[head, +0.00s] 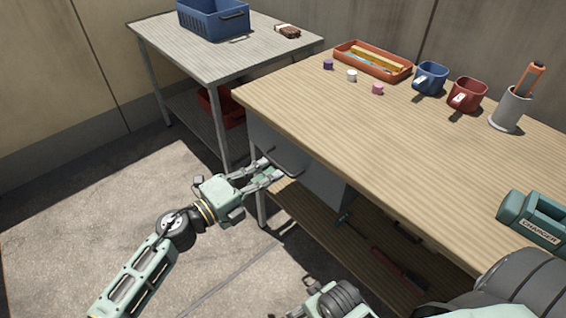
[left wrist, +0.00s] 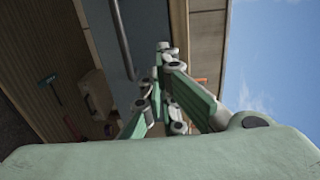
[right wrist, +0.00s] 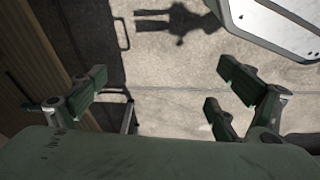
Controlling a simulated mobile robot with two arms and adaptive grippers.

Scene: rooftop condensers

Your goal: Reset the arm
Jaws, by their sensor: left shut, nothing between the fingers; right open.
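My left arm reaches in from the lower left in the head view. Its gripper (head: 272,173) is shut and empty, close to the dark handle (head: 288,163) of the grey drawer (head: 325,187) under the workbench. Whether it touches the handle is unclear. In the left wrist view the left fingers (left wrist: 163,60) are together beside the blue-grey drawer front and its bar handle (left wrist: 120,40). My right arm is only partly in the head view at the bottom edge. In the right wrist view my right gripper (right wrist: 160,95) is open and empty above the concrete floor.
The wooden workbench (head: 380,150) bears an orange tray (head: 345,58), blue mug (head: 430,79), red mug (head: 466,96), pen cup (head: 508,112) and charger (head: 535,218). A metal table (head: 200,50) with a blue crate (head: 212,22) stands behind. Floor at left is clear.

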